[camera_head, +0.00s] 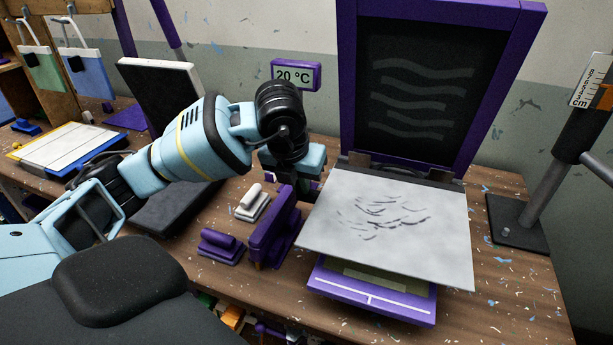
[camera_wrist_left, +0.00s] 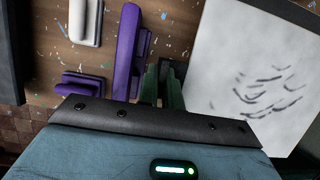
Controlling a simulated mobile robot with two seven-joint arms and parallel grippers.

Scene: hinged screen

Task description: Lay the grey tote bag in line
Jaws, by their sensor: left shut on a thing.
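The grey tote bag (camera_head: 390,228) is a flat, light grey sheet with dark wrinkle marks in its middle. It lies over the purple base (camera_head: 372,301) of the hinged screen. The base's near end shows below the bag, and the bag's near right corner reaches past its right side. My left gripper (camera_head: 300,185) is at the bag's far left edge, partly hidden by its own wrist. In the left wrist view its green fingers (camera_wrist_left: 164,86) are shut at the edge of the bag (camera_wrist_left: 255,75); the grip itself is hard to see. My right gripper is not in view.
The purple-framed screen (camera_head: 418,85) stands raised behind the bag. A purple squeegee-like block (camera_head: 272,236), a white block (camera_head: 252,203) and a small purple block (camera_head: 220,245) stand close left of the bag. A dark stand (camera_head: 518,222) is at the right.

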